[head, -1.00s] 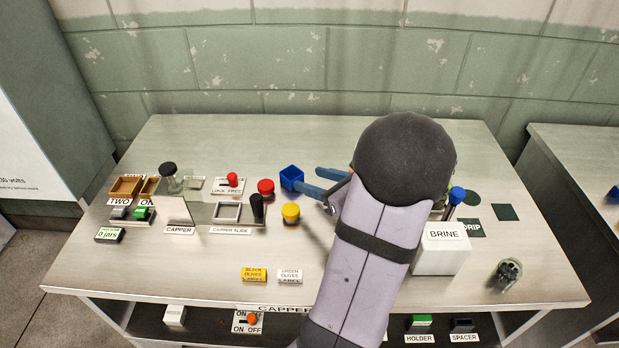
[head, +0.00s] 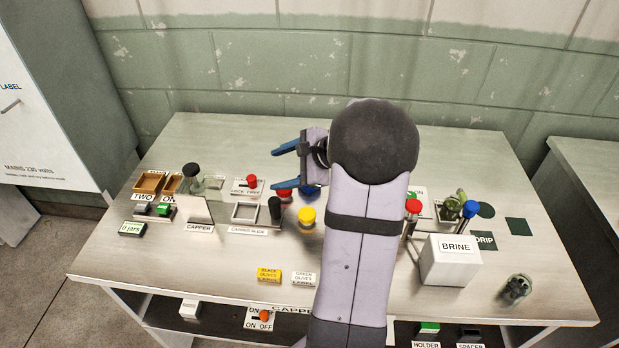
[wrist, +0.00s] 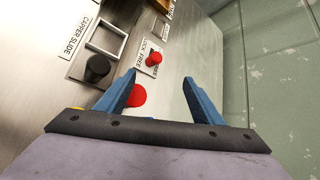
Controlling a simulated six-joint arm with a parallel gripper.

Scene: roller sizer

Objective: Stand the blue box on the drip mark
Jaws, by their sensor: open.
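The blue box (head: 311,192) is mostly hidden behind my gripper and arm in the head view; only a small blue patch shows beside the red cap.
A yellow cap (head: 307,215) and a black post (head: 275,210) stand left of my arm. The BRINE block (head: 450,262) and a blue-topped post (head: 469,209) stand near the drip mark. A glass jar (head: 516,289) is at front right. The table's front middle is fairly clear.

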